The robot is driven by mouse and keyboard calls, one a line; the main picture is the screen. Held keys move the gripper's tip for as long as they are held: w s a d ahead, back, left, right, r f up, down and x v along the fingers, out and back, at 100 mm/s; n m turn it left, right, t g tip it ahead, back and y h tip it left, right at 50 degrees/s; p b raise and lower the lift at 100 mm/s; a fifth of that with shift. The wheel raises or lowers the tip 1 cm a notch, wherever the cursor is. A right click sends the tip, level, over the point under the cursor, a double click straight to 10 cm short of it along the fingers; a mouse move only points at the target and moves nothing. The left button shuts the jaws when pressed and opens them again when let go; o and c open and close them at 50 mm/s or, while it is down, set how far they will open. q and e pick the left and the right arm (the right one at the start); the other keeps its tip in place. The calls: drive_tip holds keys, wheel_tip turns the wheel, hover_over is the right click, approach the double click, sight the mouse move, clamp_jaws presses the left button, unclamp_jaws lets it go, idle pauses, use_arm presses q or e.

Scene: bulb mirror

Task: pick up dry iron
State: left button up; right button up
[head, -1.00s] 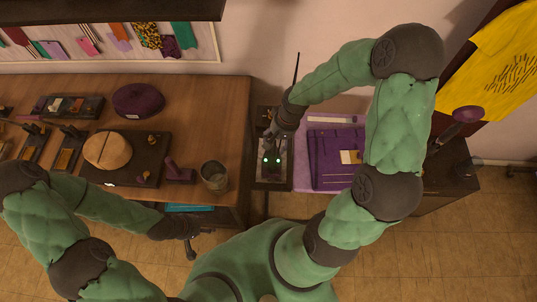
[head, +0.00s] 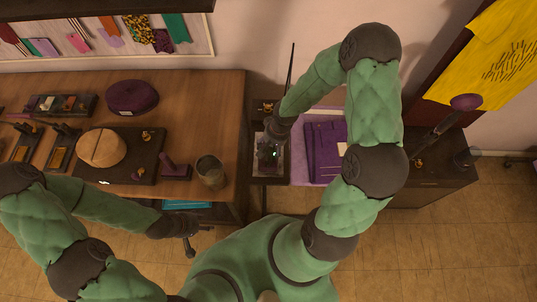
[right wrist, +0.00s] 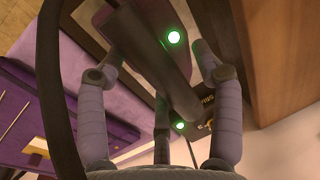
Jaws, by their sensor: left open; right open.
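The dry iron (head: 268,155) stands on a narrow dark stand between the wooden table and the purple-covered surface, mostly hidden in the head view by my right gripper (head: 272,138). In the right wrist view, its dark handle (right wrist: 150,55) runs diagonally between the spread fingers of my right gripper (right wrist: 155,65). Two green lights glow beside the handle. The gripper is open; I cannot tell whether a finger touches the handle. My left gripper (head: 190,246) is open and empty, low in front of the wooden table, away from the iron.
The wooden table (head: 215,105) holds a purple hat (head: 132,97), a tan hat block (head: 101,147), and a metal cup (head: 210,172) near its right edge. Folded purple cloth (head: 322,155) lies right of the iron. A dark cord loops across the right wrist view.

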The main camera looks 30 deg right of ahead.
clamp_jaws()
drive_tip(key=shift+r, duration=0.1)
drive_tip(key=shift+r, duration=0.25)
wheel_tip(320, 180, up, 3)
drive_tip(key=shift+s+r+p, duration=0.15)
drive_tip(key=shift+p, duration=0.15)
drive_tip(key=s+r, duration=0.1)
drive_tip(key=s+a+r, duration=0.1)
drive_tip(key=r, duration=0.1)
drive_tip(key=s+a+r, duration=0.1)
drive_tip(key=s+r, duration=0.1)
drive_tip(key=shift+r, duration=0.15)
drive_tip(key=s+a+r, duration=0.3)
drive_tip(key=s+r, duration=0.1)
drive_tip(key=s, duration=0.4)
drive_tip(key=shift+s+a, duration=0.2)
drive_tip(key=shift+a, duration=0.2)
